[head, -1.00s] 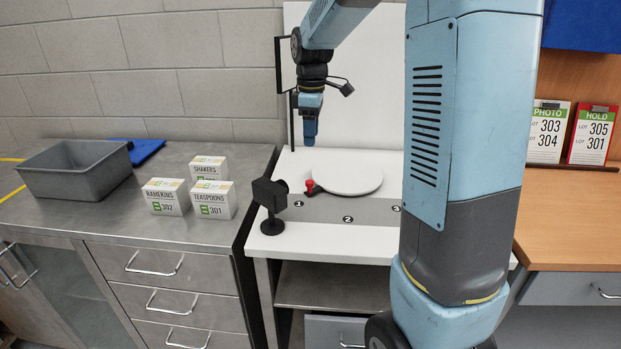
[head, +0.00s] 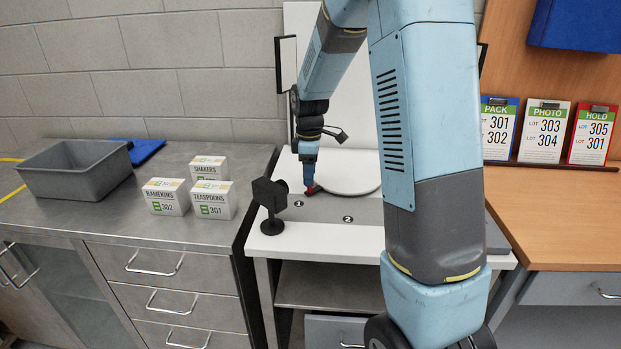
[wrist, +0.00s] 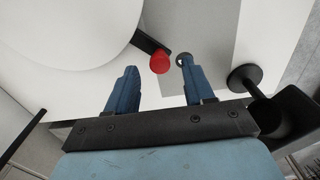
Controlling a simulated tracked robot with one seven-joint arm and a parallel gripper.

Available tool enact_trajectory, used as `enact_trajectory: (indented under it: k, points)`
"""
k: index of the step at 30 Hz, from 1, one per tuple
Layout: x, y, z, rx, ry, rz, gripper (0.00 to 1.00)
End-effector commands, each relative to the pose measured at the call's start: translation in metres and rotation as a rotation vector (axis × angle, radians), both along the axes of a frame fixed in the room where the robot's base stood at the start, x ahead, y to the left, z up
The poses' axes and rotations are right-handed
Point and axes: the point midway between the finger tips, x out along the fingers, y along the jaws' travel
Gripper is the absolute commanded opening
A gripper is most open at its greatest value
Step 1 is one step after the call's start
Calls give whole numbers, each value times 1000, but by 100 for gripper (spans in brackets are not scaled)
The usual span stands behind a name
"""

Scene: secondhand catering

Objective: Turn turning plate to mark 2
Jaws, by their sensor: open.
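The turning plate (head: 350,174) is a white disc on a white table, partly hidden by my arm in the head view; it also shows in the wrist view (wrist: 70,25). A short black arm with a red knob (wrist: 160,62) sticks out from its rim. Mark 1 (head: 298,204) and mark 2 (head: 348,218) are on a grey strip in front of the plate. My gripper (head: 309,188) is low over the table at the knob. In the wrist view its blue fingers (wrist: 157,72) are open, and the red knob shows between and slightly beyond their tips.
A black camera on a stand (head: 268,204) stands close left of my gripper; its round base shows in the wrist view (wrist: 245,78). Boxes (head: 213,199) and a grey bin (head: 75,170) are on the steel counter at left. Lot cards (head: 543,132) stand at right.

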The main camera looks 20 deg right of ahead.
Motion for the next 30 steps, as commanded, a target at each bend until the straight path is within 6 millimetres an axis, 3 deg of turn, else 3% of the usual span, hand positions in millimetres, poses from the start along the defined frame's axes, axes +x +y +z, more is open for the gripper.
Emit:
enact_trajectory:
  k: [6,16,30]
  points:
    - [0,-1,-18,0,0,0,53]
    - [0,-1,-20,0,0,-1,53]
    - [0,-1,-20,0,0,-1,9]
